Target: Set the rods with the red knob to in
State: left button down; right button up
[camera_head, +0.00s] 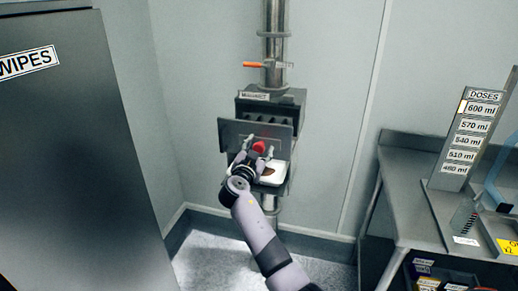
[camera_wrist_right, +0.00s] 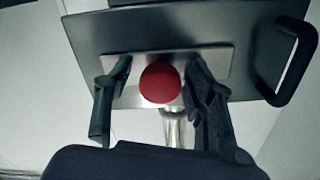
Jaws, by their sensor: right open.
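The red knob (camera_head: 259,147) sits low on the front of the sifter, a dark grey metal box (camera_head: 270,106) on a vertical pipe. The rods behind the knob are hidden. My left gripper is not in view.
An orange-handled lever (camera_head: 255,65) is on the pipe above. A white tray (camera_head: 279,176) with brown powder sits under the sifter. A black handle (camera_wrist_right: 298,62) sticks out at the plate's right. A grey cabinet (camera_head: 60,150) stands left, a steel bench (camera_head: 405,205) right.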

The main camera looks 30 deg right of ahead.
jog(key=v, duration=1.2)
jog(key=a+f+n+y, duration=0.2)
jog(key=f+n+y, duration=0.1)
jog(key=f, duration=0.6)
jog(key=a+f+n+y, duration=0.2)
jog(key=a+f+n, duration=0.1)
jog(key=f, duration=0.7)
jog(key=s+a+f+n+g+y, duration=0.25)
jog(key=s+f, duration=0.25)
jog(key=f, duration=0.6)
jog(key=s+a+f+n+g+y, duration=0.1)
jog(key=s+a+f+n+y, duration=0.3)
jog(key=f, duration=0.8)
jog(key=s+f+n+g+y, duration=0.1)
jog(key=s+f+g, duration=0.1)
jog(key=s+f, duration=0.7)
jog(key=s+f+n+g, duration=0.15)
jog(key=s+f, duration=0.35)
jog(key=s, duration=0.7)
jog(key=s+f+g+y, duration=0.1)
jog(key=s+f+g, duration=0.1)
jog(key=s+f, duration=0.7)
jog(key=s+g, duration=0.1)
jog(key=s, duration=1.4)
jog(key=shift+d+f+n+g, duration=0.25)
jog(key=shift+d+n+g, duration=0.1)
jog(key=shift+n+g, duration=0.05)
